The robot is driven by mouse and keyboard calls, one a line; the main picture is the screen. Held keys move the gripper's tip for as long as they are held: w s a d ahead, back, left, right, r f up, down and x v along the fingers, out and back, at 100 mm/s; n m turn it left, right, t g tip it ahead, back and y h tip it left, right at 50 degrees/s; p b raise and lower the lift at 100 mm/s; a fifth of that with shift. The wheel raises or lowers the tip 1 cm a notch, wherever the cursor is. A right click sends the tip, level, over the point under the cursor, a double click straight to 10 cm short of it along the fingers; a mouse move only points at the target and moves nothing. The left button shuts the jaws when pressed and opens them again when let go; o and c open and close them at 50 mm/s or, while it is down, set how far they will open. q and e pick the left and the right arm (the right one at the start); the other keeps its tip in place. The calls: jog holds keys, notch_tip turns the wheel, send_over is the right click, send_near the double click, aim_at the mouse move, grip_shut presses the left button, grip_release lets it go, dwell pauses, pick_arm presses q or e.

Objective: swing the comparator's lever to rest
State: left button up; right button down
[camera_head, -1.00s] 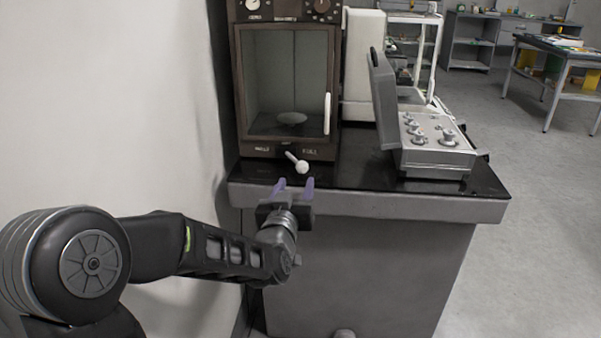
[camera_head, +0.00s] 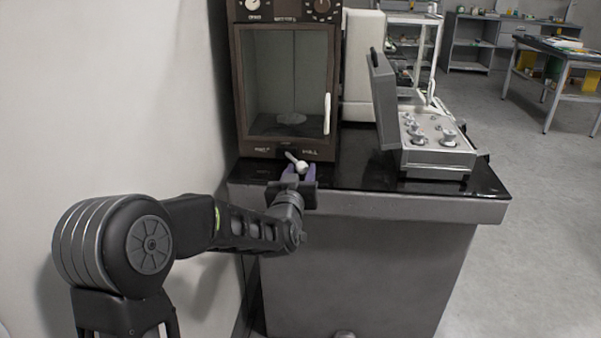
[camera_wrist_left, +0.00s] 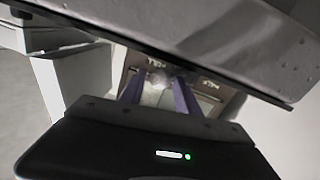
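The comparator (camera_head: 240,82) is a tall brown cabinet with a glass front at the back left of the black-topped table. Its lever (camera_head: 292,158) sticks out below the door, with a pale round knob (camera_head: 301,166) at its end. The lever points down and to the right, toward the word "FULL". My left gripper (camera_head: 299,175) is open, with its purple fingers on either side of the knob. In the left wrist view the fingers (camera_wrist_left: 158,92) stand apart with the pale, blurred knob (camera_wrist_left: 155,85) between them. Contact cannot be told. My right gripper is not in view.
A grey instrument case (camera_head: 436,155) with a raised lid and several knobs stands to the right on the table (camera_head: 350,176). A white cabinet (camera_head: 362,62) stands behind it. A wall (camera_head: 120,90) is close on the left. Open floor lies to the right.

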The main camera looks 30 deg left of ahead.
pick_arm(q)
grip_shut()
dwell(1.1)
